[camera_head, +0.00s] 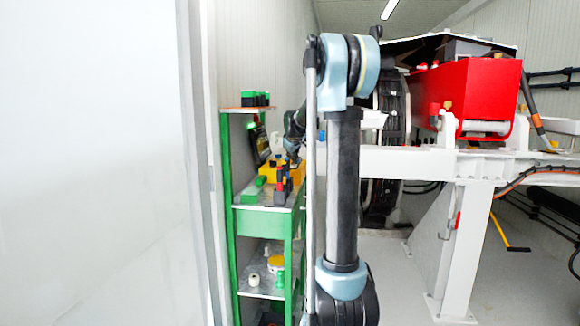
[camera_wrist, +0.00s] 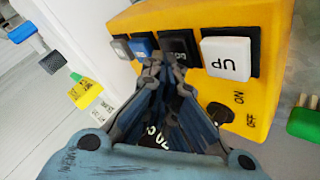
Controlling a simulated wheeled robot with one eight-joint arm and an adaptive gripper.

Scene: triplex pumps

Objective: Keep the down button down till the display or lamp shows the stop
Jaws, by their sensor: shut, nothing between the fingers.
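A yellow control box (camera_wrist: 225,20) fills the upper right of the wrist view. It carries a white UP button (camera_wrist: 227,58), a dark button (camera_wrist: 180,43) with partly hidden letters, a blue button (camera_wrist: 143,46) and a grey button (camera_wrist: 122,49). The dark button may be the down button. My gripper (camera_wrist: 163,66) is shut and empty, its tips overlapping the lower edges of the dark and blue buttons. I cannot tell whether they touch or press one. In the head view the yellow box (camera_head: 268,169) stands on a green shelf unit; my arm partly hides it. No display or lamp reading is legible.
A dark ON/OFF knob (camera_wrist: 220,113) sits below the UP button. A green block (camera_wrist: 303,124) is at the right. The green shelf unit (camera_head: 262,222) holds several small items. A white frame (camera_head: 420,160) with a red tank (camera_head: 470,90) stands right of my arm.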

